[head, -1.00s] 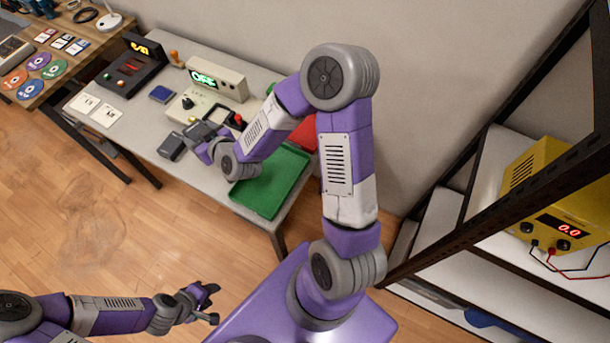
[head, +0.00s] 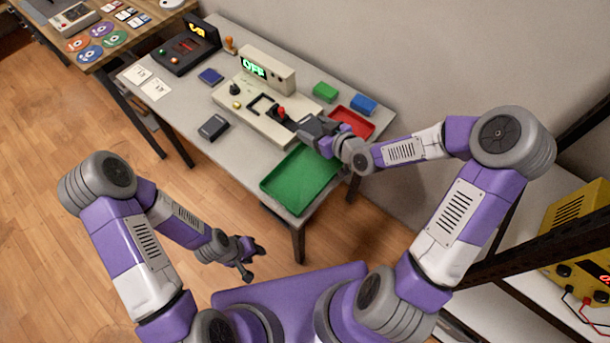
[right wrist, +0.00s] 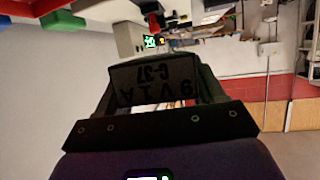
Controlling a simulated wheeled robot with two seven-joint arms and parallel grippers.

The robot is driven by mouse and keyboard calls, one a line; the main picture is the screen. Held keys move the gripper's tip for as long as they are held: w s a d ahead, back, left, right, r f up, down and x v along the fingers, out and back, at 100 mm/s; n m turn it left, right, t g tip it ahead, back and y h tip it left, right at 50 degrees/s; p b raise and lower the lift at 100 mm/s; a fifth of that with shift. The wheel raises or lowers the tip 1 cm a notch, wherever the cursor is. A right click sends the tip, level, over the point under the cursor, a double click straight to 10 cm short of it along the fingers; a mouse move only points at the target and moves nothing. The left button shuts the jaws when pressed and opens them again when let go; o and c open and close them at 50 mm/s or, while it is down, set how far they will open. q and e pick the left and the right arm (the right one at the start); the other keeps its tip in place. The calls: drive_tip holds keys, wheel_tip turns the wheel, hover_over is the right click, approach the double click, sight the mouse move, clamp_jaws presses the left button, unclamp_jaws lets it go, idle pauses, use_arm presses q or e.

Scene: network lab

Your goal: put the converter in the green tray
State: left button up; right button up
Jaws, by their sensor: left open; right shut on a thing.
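My right gripper (head: 312,128) is shut on the converter (right wrist: 155,84), a dark grey box with lettering that appears upside down in the right wrist view. In the head view the gripper and the dark box are beside the right end of the cream console, just beyond the far edge of the green tray (head: 292,184). The fingers partly hide the box there. The green tray lies empty at the table's near right corner. My left gripper (head: 254,262) is open and empty, low in front of the table.
A cream console (head: 262,118) with a red-knobbed lever stands behind the tray. A red tray (head: 354,121), a green block (head: 325,92) and a blue block (head: 363,104) are at the far right. Another dark box (head: 213,127) lies left of the green tray.

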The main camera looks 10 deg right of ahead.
drive_tip(key=shift+s+d+f+n+g+y, duration=0.2)
drive_tip(key=shift+s+f+n+g+y, duration=0.3)
drive_tip(key=shift+s+f+n+y, duration=0.6)
drive_tip(key=b, duration=0.2)
hover_over(316, 164)
wheel_tip(316, 164, down, 6)
drive_tip(key=shift+r, duration=0.15)
drive_tip(key=shift+f+b, duration=0.9)
drive_tip(key=shift+f, duration=1.4)
drive_tip(key=shift+r, duration=0.1)
drive_tip(key=o, duration=0.8)
drive_tip(key=shift+f, duration=0.3)
drive_tip(key=shift+o, duration=0.8)
drive_tip(key=shift+r, duration=0.1)
